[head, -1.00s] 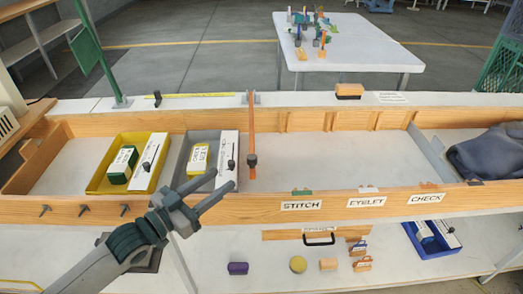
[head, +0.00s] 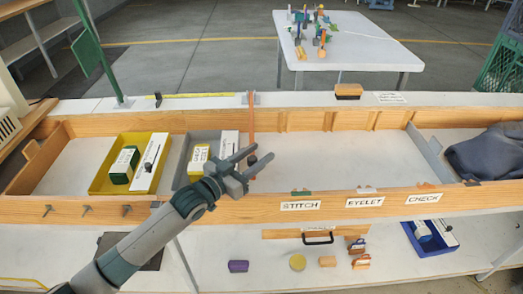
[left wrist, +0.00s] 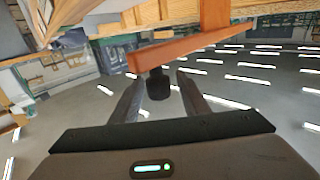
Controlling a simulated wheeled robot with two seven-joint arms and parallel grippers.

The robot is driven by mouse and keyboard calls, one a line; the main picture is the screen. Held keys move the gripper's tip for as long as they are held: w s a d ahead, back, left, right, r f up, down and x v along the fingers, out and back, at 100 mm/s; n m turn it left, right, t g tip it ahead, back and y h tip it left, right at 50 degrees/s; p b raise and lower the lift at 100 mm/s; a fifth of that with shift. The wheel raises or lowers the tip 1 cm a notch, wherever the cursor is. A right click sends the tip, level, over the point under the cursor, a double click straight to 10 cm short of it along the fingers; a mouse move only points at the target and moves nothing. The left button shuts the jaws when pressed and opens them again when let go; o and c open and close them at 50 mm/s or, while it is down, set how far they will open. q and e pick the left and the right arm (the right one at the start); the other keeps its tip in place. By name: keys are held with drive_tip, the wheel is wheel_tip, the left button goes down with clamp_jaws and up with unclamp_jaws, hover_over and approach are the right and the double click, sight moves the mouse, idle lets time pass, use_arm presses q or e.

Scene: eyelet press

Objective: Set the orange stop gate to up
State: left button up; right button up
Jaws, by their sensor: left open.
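The orange stop gate (head: 251,118) is a thin orange bar running from the back rail across the wooden trough, with a black knob (head: 252,159) near its front end. In the left wrist view the orange bar (left wrist: 190,48) crosses above, and its black knob (left wrist: 158,84) hangs between my fingers. My left gripper (head: 263,153) is open at the front end of the gate, its fingers on either side of the knob with gaps visible in the left wrist view (left wrist: 160,95). Part of the bar's front end is hidden by the gripper. My right gripper is not in view.
Left of the gate, a yellow tray (head: 96,185) and a grey tray (head: 180,178) hold boxes and white cards. The trough (head: 330,160) is clear to the right up to a grey divider (head: 425,150) and dark cloth (head: 488,153). The wooden front rail (head: 250,210) runs below my gripper.

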use_arm(q)
drive_tip(key=shift+x, duration=0.95)
clamp_jaws()
drive_tip(key=shift+r, duration=0.1)
